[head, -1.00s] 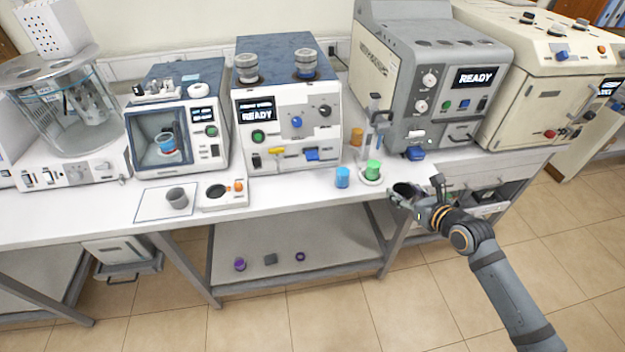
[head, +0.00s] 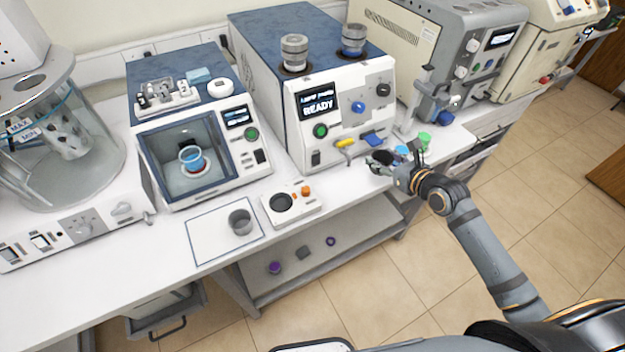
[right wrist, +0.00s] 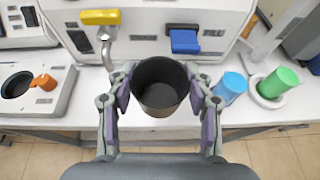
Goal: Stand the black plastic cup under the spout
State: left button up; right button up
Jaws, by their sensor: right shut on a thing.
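The black plastic cup (right wrist: 160,88) is held upright between the fingers of my right gripper (right wrist: 160,100), with its open mouth toward the camera. It looks empty. In the head view the cup (head: 382,157) is in front of the blue-topped machine, and the right gripper (head: 388,164) partly hides it. The metal spout (right wrist: 106,52) hangs below a yellow lever (right wrist: 100,17); it is left of the cup and apart from it. In the head view the spout (head: 350,157) is also left of the cup. My left gripper is out of view.
A blue cup (right wrist: 230,87) and a green cup (right wrist: 278,82) on a white round base are just right of the gripper. A white device with an orange knob (right wrist: 42,82) is at left. The counter below the spout is clear.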

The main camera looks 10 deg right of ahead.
jog(key=s+a+f+p, duration=0.1)
jog(key=s+f, duration=0.2)
jog(key=s, duration=0.4)
jog(key=s+a+f+p, duration=0.1)
jog(key=s+f+p, duration=0.15)
jog(key=s, duration=0.55)
jog(key=w+a, duration=0.1)
jog(key=w, duration=0.3)
jog(key=w+a, duration=0.2)
jog(key=w, duration=0.3)
jog(key=w+a+f+b, duration=0.1)
jog(key=w+a, duration=0.1)
jog(key=w, duration=0.2)
jog(key=shift+w, duration=0.25)
jog(key=shift+w+a, duration=0.1)
jog(key=shift+w, duration=0.35)
jog(key=w, duration=0.1)
jog(key=w+a, duration=0.1)
jog(key=w, duration=0.1)
jog(key=shift+a+r, duration=0.1)
jog(key=shift+a, duration=0.05)
jog(key=shift+w+f, duration=0.15)
jog(key=shift+f, duration=0.85)
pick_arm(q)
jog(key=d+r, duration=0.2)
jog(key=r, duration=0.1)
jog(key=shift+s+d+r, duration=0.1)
pick_arm(e)
jog(key=shift+r, duration=0.1)
